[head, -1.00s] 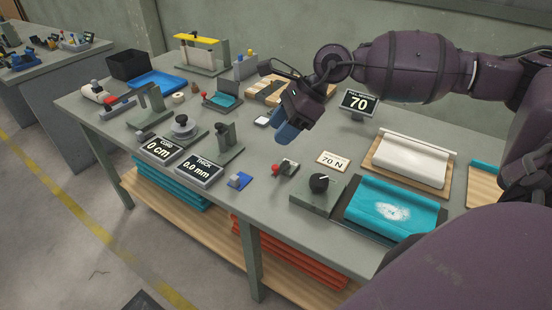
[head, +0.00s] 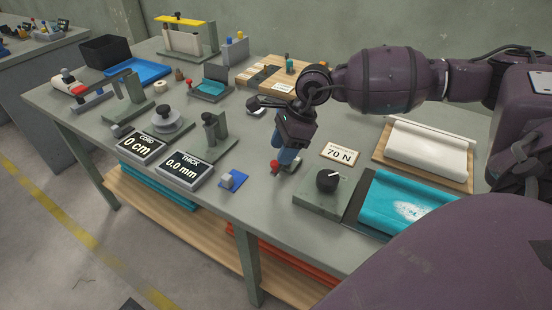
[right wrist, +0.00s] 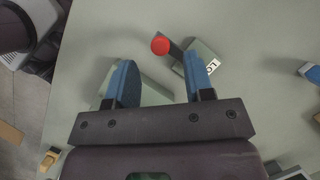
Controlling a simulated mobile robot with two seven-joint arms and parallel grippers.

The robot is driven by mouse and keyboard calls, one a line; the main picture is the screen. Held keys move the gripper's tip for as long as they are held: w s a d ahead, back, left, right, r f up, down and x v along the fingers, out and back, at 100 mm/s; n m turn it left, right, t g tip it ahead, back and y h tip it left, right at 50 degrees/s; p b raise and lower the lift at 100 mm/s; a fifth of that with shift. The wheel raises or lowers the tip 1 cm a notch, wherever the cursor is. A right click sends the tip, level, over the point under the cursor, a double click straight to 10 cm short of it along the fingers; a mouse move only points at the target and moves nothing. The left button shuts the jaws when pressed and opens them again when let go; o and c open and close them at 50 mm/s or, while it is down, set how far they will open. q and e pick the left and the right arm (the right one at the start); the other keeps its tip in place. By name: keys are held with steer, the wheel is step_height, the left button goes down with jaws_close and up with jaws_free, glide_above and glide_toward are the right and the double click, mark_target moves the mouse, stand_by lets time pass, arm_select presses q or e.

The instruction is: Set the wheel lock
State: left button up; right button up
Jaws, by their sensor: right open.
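A small lever with a red knob (head: 274,168) sits on a grey block on the bench, near the front edge. In the right wrist view the red knob (right wrist: 160,45) sits on a dark arm leading to the grey block (right wrist: 203,60), whose white label is partly cut off and starts "LO". My right gripper (head: 284,160) points down just above this lever and partly hides its block. In the right wrist view its blue fingers (right wrist: 160,82) are apart with nothing between them, and the knob shows beyond the fingertips. My left gripper is not in view.
A black dial on a grey box (head: 327,182) and a teal roll (head: 405,205) stand to the right. A "70 N" card (head: 341,154) lies behind the dial. A blue pad (head: 233,181) and the "THICK" display (head: 183,170) are to the left.

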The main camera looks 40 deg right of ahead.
steer(key=shift+x, duration=1.75)
steer(key=shift+r, duration=0.1)
steer(key=shift+c, duration=0.2)
jaws_close()
